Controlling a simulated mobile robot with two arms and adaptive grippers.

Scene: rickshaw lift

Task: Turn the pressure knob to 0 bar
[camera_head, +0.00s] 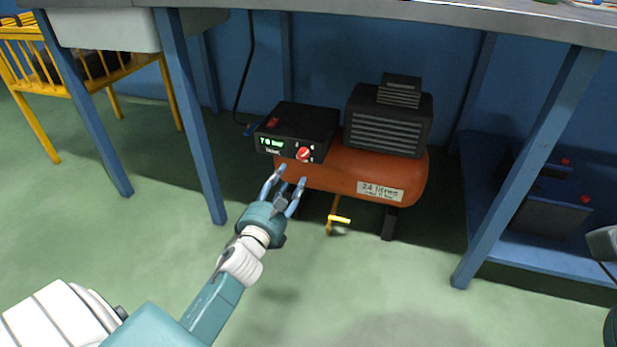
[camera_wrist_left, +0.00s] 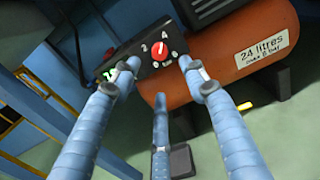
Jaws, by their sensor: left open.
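The pressure knob (camera_head: 304,154) is a small red dial on the front of a black control box (camera_head: 304,122) with a green lit display at its left, which seems to read about 7 bar. The box sits on an orange 24-litre compressor tank (camera_head: 355,172). In the left wrist view the knob (camera_wrist_left: 159,50) lies beyond and between the fingers, with numbers around it. My left gripper (camera_head: 285,178) is open and empty, just in front of and below the knob, apart from it. Its fingers also show in the left wrist view (camera_wrist_left: 165,85). My right gripper does not clearly show.
The compressor stands under a grey workbench (camera_head: 380,22) with blue legs (camera_head: 190,120). A black motor block (camera_head: 388,120) is right of the box. A yellow-handled valve (camera_head: 338,219) hangs below the tank. A yellow cart (camera_head: 85,75) stands left; green floor in front is clear.

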